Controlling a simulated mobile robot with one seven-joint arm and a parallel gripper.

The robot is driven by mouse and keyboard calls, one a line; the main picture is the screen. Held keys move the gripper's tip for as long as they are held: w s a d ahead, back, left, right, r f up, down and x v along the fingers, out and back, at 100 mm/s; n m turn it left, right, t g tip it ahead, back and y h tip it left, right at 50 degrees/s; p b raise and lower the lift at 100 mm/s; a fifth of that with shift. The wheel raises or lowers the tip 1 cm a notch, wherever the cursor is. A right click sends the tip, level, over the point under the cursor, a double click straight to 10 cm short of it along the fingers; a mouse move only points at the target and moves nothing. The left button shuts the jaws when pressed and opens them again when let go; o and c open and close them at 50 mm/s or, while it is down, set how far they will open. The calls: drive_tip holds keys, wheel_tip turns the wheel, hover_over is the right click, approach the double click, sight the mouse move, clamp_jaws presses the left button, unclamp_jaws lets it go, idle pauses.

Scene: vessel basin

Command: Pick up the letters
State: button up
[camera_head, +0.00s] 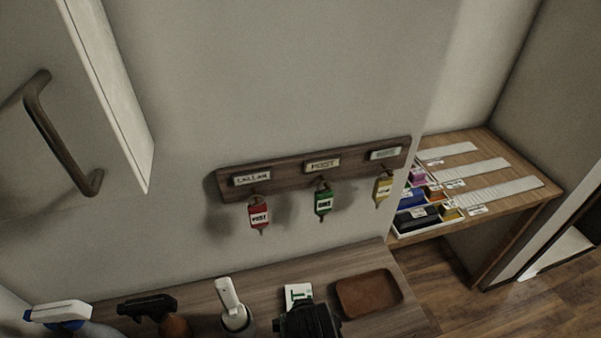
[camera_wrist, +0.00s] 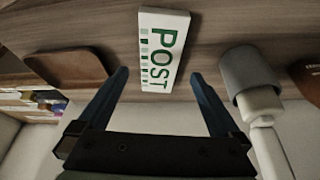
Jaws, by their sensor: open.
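The letters (camera_head: 297,291) appear as a white upright-looking packet with green marks on the wooden shelf top, partly hidden by my gripper (camera_head: 306,310) in the head view. In the wrist view the letters (camera_wrist: 164,48) show the word POST in green and lie between the lines of my two fingers. My gripper (camera_wrist: 160,76) is open and empty, its fingers spread wider than the packet. I cannot tell whether the fingertips are level with it.
A brown tray (camera_head: 369,294) lies right of the letters. A grey cup with a white-handled tool (camera_head: 233,307) stands left, with spray bottles (camera_head: 150,307) beyond. A key rack (camera_head: 290,168) hangs above. A side shelf (camera_head: 515,207) holds small boxes.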

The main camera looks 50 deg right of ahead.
drive_tip(key=shift+p+x, duration=0.75)
drive_tip(key=shift+x, duration=2.05)
drive_tip(key=shift+r, duration=0.1)
drive_tip(key=c, duration=1.3)
